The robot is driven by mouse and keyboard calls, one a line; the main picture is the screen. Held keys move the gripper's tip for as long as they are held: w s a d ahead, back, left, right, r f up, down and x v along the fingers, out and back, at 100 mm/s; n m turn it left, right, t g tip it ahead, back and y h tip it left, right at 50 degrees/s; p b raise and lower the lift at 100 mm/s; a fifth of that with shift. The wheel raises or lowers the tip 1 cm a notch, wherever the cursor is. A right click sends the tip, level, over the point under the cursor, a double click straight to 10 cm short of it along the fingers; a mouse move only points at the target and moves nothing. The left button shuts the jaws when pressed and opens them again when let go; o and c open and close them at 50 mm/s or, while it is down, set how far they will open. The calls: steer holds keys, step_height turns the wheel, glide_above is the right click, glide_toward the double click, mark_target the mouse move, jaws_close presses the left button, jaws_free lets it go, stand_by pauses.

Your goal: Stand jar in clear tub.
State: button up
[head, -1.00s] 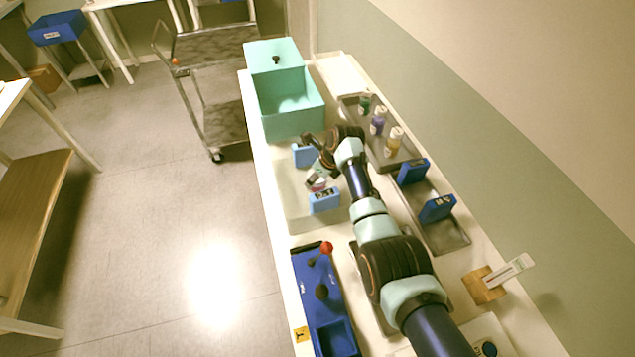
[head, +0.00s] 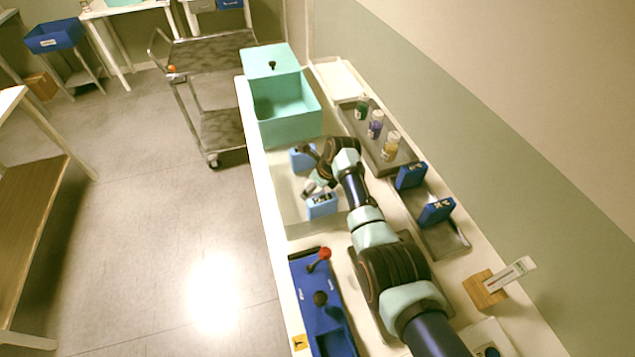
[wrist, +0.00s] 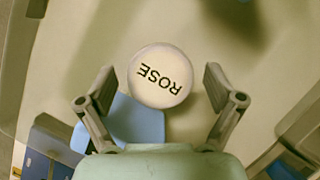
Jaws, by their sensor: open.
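The jar, with a round white lid marked ROSE (wrist: 160,76), shows in the wrist view between the fingers of my gripper (wrist: 158,84). The fingers are open, with a gap on each side of the lid. The lid faces the camera, so the jar looks upright; its base is hidden. In the head view my gripper (head: 314,184) is low over the clear tub (head: 284,206), between two light blue boxes, and mostly hides the jar. The jar is within the tub's outline. The front light blue box (head: 321,206) also shows beside the lid in the wrist view (wrist: 137,122).
A teal bin (head: 290,128) stands behind the tub. A grey tray (head: 400,163) at the right holds several bottles; another tray (head: 452,243) holds two dark blue boxes. A blue caddy (head: 322,300) with a red knob stands in front of the tub.

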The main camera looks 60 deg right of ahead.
steer(key=p+v, duration=0.4)
steer(key=v, duration=0.8)
steer(key=shift+p, duration=0.35)
steer(key=w+a+r+n+t, duration=0.1)
steer(key=w+a+n, duration=0.3)
steer(key=a+n, duration=0.3)
steer(key=w+a+r+n+t+h, duration=0.15)
steer(key=w+a+n, duration=0.35)
steer(key=a, duration=0.5)
steer(key=w+a+r+n+t, duration=0.1)
steer(key=w+a+n, duration=0.2)
steer(key=a+n, duration=0.45)
steer(key=s+a+r+n+t, duration=0.1)
steer(key=s+a+r+n, duration=0.1)
steer(key=a+n, duration=0.4)
steer(key=s+a+r+n+t+y, duration=0.1)
steer(key=a+r+n, duration=0.4)
steer(key=a, duration=0.6)
steer(key=s+a+r+n+t+y, duration=0.1)
steer(key=s+a+r+n+t, duration=0.2)
steer(key=s+a+n, duration=0.2)
steer(key=a+n, duration=0.3)
steer(key=shift+a+r, duration=0.35)
steer(key=shift+r, duration=0.05)
